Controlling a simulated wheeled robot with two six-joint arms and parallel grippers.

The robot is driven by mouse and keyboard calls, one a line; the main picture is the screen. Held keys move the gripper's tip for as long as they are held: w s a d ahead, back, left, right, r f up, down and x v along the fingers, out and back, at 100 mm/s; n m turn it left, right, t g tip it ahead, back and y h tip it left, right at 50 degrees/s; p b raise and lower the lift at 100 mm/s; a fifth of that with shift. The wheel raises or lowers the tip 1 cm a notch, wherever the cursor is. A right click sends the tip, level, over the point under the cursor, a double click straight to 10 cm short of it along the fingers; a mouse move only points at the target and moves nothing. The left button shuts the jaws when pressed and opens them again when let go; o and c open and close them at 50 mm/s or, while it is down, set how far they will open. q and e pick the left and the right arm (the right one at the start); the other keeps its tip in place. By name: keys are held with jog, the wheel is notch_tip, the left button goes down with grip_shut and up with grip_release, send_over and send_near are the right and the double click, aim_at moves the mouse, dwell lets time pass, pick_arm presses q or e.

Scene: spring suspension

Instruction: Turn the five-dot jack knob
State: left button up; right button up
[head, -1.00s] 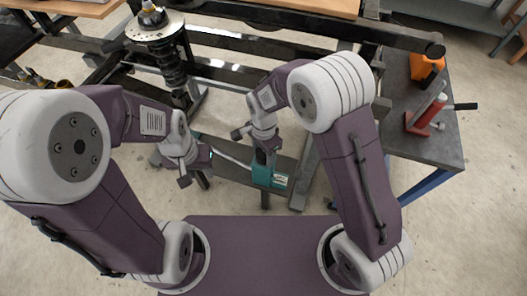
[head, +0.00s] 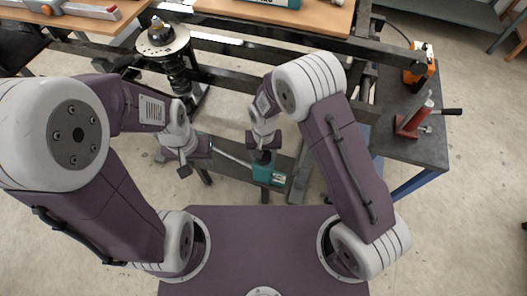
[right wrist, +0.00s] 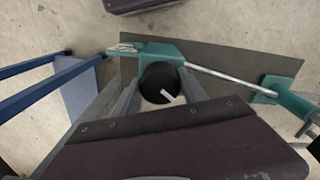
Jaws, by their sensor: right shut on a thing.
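The teal jack (head: 268,176) sits on a dark plate below the frame in the head view, and it also shows in the right wrist view (right wrist: 165,52). Its round black knob (right wrist: 158,84) bears one white mark; I cannot make out any dots. My right gripper (head: 263,141) is over the jack and shut on the knob, its fingers partly hiding it in the head view. My left gripper (head: 195,158) looks open, near the left end of the jack's rod, apart from the knob.
A metal rod (right wrist: 225,80) runs from the jack to another teal piece (right wrist: 288,100). A coil spring (head: 180,78) stands at the left of the dark frame. A grey table (head: 410,148) with a red tool (head: 412,122) is at the right. Wooden benches lie behind.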

jog(key=n+p, duration=0.2)
jog(key=n, duration=0.4)
jog(key=shift+r+p, duration=0.15)
jog(key=shift+p, duration=0.2)
jog(key=n+p, duration=0.2)
jog(key=n, duration=0.4)
jog(key=shift+n, duration=0.4)
jog(key=n+p, duration=0.1)
jog(key=n, duration=0.8)
jog(key=shift+w+n+p, duration=0.1)
jog(key=shift+n+p, duration=0.3)
jog(key=shift+n, duration=1.7)
jog(key=o, duration=1.4)
